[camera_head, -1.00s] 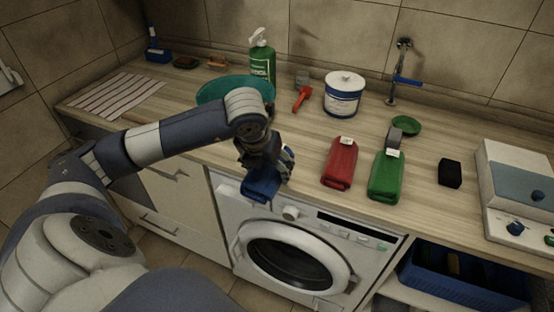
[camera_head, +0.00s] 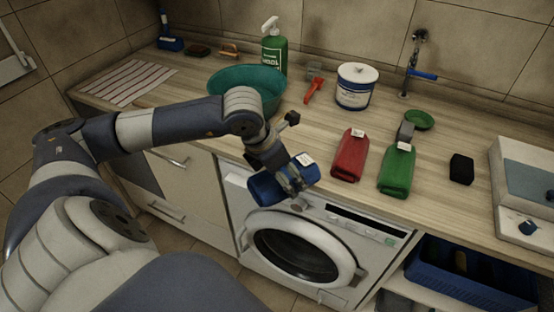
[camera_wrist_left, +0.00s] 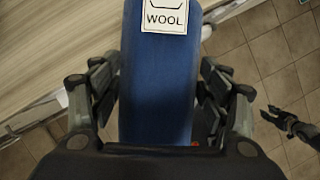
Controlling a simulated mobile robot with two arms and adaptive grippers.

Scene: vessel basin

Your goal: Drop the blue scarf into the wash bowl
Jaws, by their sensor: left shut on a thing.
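The blue scarf (camera_head: 270,189) is folded, with a white tag. My left gripper (camera_head: 290,182) is shut on it and holds it near the counter's front edge, above the washing machine front. In the left wrist view the scarf (camera_wrist_left: 158,85) lies between the two fingers, its tag reading "WOOL". The teal wash bowl (camera_head: 232,82) stands on the counter behind my left forearm, which hides its front part. What looks like my right gripper (camera_wrist_left: 290,122) shows dark at the right of the wrist view; its jaws are unclear.
A red folded cloth (camera_head: 350,157) and a green one (camera_head: 396,170) lie to the right of the gripper. A green soap bottle (camera_head: 274,50), a red-handled tool (camera_head: 313,90) and a white tub (camera_head: 355,88) stand around the bowl's right. A striped mat (camera_head: 128,84) lies left.

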